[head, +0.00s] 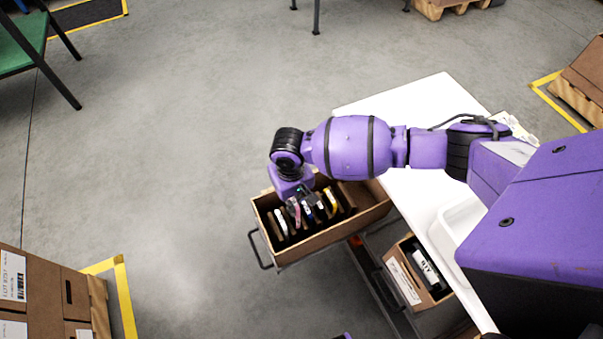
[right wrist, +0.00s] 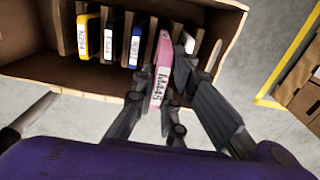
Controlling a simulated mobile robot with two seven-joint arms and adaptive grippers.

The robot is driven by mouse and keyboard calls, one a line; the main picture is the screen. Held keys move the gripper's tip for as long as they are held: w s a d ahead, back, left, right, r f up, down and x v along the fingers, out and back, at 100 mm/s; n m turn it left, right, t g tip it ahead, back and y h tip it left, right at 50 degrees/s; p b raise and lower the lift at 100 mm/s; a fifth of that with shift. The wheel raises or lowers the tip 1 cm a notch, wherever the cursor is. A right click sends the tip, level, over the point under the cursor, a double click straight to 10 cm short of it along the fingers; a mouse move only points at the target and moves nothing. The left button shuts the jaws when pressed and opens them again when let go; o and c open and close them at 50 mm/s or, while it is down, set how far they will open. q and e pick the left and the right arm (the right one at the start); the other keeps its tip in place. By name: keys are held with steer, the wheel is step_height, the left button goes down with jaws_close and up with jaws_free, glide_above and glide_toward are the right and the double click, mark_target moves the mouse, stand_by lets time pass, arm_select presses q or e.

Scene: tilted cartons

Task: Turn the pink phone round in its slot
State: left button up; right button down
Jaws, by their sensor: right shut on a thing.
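The pink phone (right wrist: 163,56) with a white label is in the right wrist view, between the fingers of my right gripper (right wrist: 160,98). The gripper is shut on it. The phone reaches closer to the camera than its neighbours and overlaps the carton's near wall; I cannot tell whether its lower end is inside the slot. In the head view my right gripper (head: 306,198) is over the tilted carton (head: 318,243), and the pink phone (head: 296,212) shows only small beside it. My left gripper is not in view.
In the right wrist view a yellow phone (right wrist: 83,38), a dark white-labelled phone (right wrist: 108,45) and a blue phone (right wrist: 134,48) stand in slots beside the pink one. A second carton (head: 405,276) is lower right in the head view, near a white table (head: 400,105).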

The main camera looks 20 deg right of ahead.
steer(key=shift+f+b, duration=1.3)
steer(key=shift+f, duration=2)
steer(key=shift+f+b, duration=0.4)
steer(key=shift+f, duration=0.6)
steer(key=shift+f, duration=0.1)
steer(key=shift+f, duration=0.3)
steer(key=c, duration=1.7)
jaws_free()
